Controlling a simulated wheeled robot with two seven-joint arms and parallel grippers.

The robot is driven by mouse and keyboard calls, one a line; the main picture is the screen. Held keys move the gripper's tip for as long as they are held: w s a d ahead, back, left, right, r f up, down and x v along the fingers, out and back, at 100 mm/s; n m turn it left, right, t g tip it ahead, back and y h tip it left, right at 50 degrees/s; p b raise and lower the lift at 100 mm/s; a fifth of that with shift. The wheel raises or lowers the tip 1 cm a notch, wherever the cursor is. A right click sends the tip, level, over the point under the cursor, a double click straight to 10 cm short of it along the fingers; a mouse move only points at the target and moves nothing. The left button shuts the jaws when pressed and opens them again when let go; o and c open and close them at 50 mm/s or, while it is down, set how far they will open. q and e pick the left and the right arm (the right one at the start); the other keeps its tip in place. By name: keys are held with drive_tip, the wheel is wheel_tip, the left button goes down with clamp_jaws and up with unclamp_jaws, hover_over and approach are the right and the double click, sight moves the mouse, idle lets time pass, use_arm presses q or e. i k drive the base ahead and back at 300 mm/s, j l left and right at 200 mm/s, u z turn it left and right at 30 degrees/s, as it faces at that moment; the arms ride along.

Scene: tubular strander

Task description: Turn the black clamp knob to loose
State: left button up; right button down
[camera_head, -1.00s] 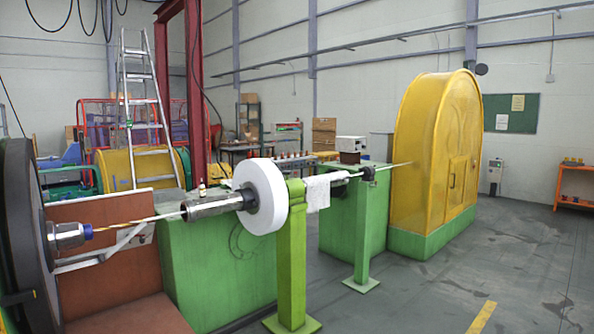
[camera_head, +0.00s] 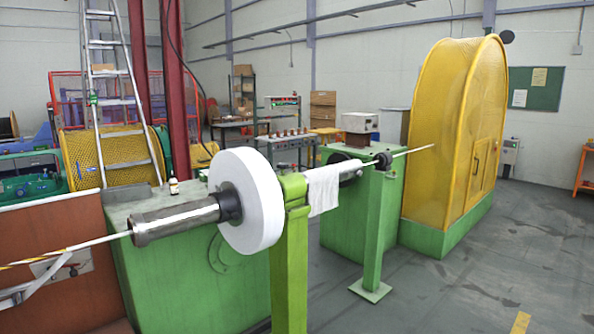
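No part clearly shows as the black clamp knob. A small black round part (camera_head: 384,160) sits on the rod at the top of the rear green post (camera_head: 376,235). A dark hub (camera_head: 229,204) sits between the grey metal sleeve (camera_head: 172,219) and the white disc (camera_head: 262,200). I cannot tell whether either is the knob or carries it. The front green post (camera_head: 290,265) stands just right of the white disc. Neither of my grippers is in view.
A white cloth (camera_head: 322,190) hangs over the rod. Green machine blocks (camera_head: 345,215) stand behind the posts, and a yellow mesh housing (camera_head: 452,130) stands at the right. An aluminium ladder (camera_head: 112,95) leans at the left. The grey floor (camera_head: 450,290) at the front right is clear.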

sight(282, 166)
drive_tip(key=i+j, duration=0.6)
drive_tip(key=i+l+u, duration=0.2)
drive_tip(key=i+l, duration=0.2)
drive_tip(key=l, duration=0.2)
drive_tip(key=i+l+u, duration=0.1)
drive_tip(key=l, duration=0.25)
drive_tip(key=i+l+u, duration=0.1)
drive_tip(key=i+l, duration=0.3)
drive_tip(key=l, duration=0.3)
drive_tip(key=u, duration=0.05)
